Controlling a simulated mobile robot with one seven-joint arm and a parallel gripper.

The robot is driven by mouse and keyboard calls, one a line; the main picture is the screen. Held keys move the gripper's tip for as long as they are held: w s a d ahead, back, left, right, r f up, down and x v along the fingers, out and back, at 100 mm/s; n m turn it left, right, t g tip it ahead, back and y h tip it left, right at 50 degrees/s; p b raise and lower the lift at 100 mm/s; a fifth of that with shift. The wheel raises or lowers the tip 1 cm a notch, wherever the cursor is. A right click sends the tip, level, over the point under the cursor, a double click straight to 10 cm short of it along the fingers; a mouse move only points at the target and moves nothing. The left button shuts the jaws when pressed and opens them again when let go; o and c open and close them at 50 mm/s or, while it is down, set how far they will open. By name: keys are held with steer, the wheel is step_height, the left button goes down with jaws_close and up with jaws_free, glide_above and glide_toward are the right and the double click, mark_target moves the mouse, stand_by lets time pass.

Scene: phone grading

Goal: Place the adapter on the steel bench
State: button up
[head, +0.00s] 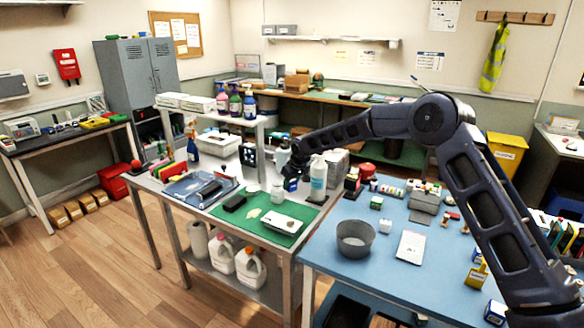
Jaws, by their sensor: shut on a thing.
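My gripper (291,178) hangs at the end of my forearm, over the right part of the grey-topped steel bench (232,166). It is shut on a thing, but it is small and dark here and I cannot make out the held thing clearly. A small white block-like thing (278,194) shows just below and left of the gripper; I cannot tell whether it is the adapter, or whether it is held or standing on the bench. A green mat (258,229) lies on the bench's near right part.
On the mat are a dark flat item (235,203) and a white tablet-like item (282,222). A white bottle (318,180) stands close right of my gripper. A shelf post (261,155) rises left of it. The blue table (335,272) at right holds a grey bowl (355,238).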

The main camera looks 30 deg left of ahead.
steer(key=shift+f, duration=6.25)
steer(key=shift+f, duration=0.35)
steer(key=o, duration=1.1)
steer(key=shift+o, duration=0.2)
steer(key=shift+r, duration=0.1)
